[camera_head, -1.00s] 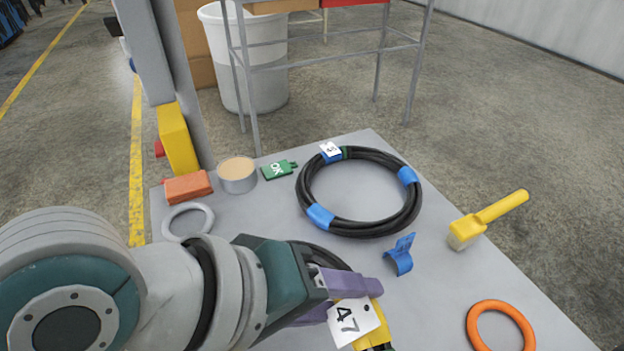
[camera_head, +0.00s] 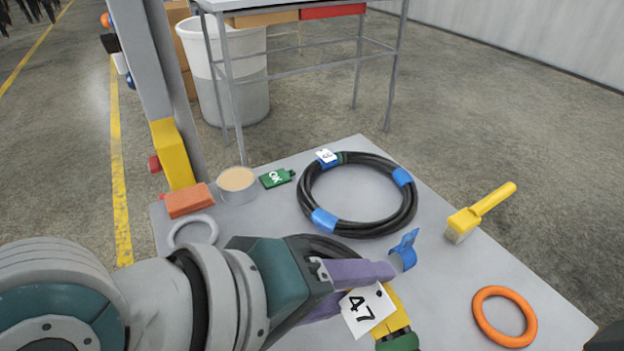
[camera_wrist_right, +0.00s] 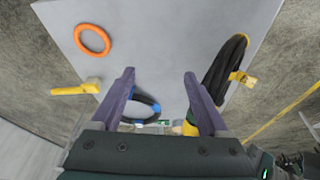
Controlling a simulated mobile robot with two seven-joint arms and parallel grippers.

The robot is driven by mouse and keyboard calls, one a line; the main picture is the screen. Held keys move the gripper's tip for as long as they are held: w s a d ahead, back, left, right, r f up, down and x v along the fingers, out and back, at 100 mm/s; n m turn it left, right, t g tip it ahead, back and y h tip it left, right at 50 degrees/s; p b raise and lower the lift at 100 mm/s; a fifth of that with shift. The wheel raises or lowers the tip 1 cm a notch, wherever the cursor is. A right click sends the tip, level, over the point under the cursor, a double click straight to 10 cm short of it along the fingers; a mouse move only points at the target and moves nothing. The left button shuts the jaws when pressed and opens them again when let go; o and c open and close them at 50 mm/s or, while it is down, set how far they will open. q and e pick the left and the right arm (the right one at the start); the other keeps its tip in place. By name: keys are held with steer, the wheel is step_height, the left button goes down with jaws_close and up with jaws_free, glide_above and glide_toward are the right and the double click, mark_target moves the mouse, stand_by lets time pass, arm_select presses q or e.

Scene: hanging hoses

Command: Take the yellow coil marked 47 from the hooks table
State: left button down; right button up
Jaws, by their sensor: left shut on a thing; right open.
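The coil marked 47 is a black hose with yellow bands (camera_head: 396,314) and a white tag (camera_head: 367,309). My left gripper (camera_head: 362,287) is shut on it near the tag, over the grey table (camera_head: 450,290). The gripper and arm hide much of the coil in the head view. The right wrist view shows its black loop (camera_wrist_right: 226,68) and a yellow band on the right. My right gripper (camera_wrist_right: 160,75) is open and empty, with the coil to the right of its fingers. I cannot tell whether the coil touches the table.
A black coil with blue bands (camera_head: 312,199) lies behind the held coil. A blue clip (camera_head: 404,250), yellow brush (camera_head: 480,212), orange ring (camera_head: 480,308), grey ring (camera_head: 180,230), tin (camera_head: 237,188), green OK tag (camera_head: 277,178) and orange block (camera_head: 189,201) lie around. A grey post (camera_head: 150,90) stands left.

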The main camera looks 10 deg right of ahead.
arm_select(q)
steer(key=shift+r+p, duration=2.85)
steer(key=shift+r, duration=0.05)
steer(key=shift+w, duration=0.1)
